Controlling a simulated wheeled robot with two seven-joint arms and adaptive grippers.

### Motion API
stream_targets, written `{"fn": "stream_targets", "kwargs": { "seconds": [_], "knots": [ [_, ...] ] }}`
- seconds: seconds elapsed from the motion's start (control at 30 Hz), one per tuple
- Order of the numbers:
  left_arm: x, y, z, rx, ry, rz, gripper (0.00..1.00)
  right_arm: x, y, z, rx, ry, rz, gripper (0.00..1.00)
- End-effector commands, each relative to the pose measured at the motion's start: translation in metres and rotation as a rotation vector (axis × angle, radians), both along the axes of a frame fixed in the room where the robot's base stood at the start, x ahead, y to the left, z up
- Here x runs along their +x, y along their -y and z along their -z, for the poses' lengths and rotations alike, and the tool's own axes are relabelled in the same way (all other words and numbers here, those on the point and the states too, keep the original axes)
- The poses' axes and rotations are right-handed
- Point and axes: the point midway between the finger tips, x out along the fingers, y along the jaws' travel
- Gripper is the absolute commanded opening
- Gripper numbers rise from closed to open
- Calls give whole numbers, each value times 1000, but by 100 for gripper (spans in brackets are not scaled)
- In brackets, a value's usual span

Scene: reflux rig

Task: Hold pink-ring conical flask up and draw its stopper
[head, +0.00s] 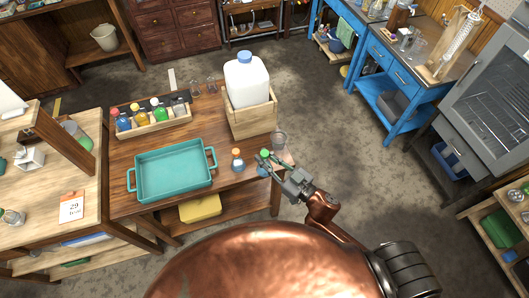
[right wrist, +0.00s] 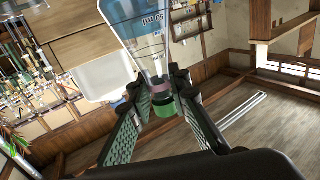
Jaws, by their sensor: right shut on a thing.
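The pink-ring conical flask shows in the right wrist view as a clear body with blue inside and white marking (right wrist: 153,18). A pink ring (right wrist: 160,88) circles its neck, and a green stopper (right wrist: 164,107) sits in its mouth. In the head view the green stopper (head: 264,154) shows at the table's right front corner, with the blue body (head: 262,171) below, partly hidden by my gripper. My right gripper (head: 272,166) is shut on the flask, its fingers (right wrist: 156,96) on both sides of the neck. I cannot tell whether the base touches the table. My left gripper is not in view.
An orange-topped flask (head: 238,160) stands close to the left and a glass beaker (head: 279,140) just behind. A teal tray (head: 174,172), a rack of bottles (head: 152,124) and a wooden crate (head: 252,122) holding a white jug (head: 247,82) occupy the table. Floor to the right is open.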

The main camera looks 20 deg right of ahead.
Motion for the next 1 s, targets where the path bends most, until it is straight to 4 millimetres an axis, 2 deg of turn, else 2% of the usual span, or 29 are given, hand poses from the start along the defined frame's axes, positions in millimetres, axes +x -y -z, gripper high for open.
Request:
{"fn": "stream_targets", "kwargs": {
  "seconds": [0.3, 0.67, 0.83, 1.0],
  "knots": [
    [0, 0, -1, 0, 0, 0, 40, -17, -4, -9, 1, 2, -1, 0],
    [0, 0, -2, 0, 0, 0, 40, -25, -3, -14, 4, 0, 37, 0],
    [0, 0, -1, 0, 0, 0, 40, -30, 9, -17, 8, -2, 165, 0],
    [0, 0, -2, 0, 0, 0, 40, -37, 32, -17, 7, -3, 321, 0]
  ]
}}
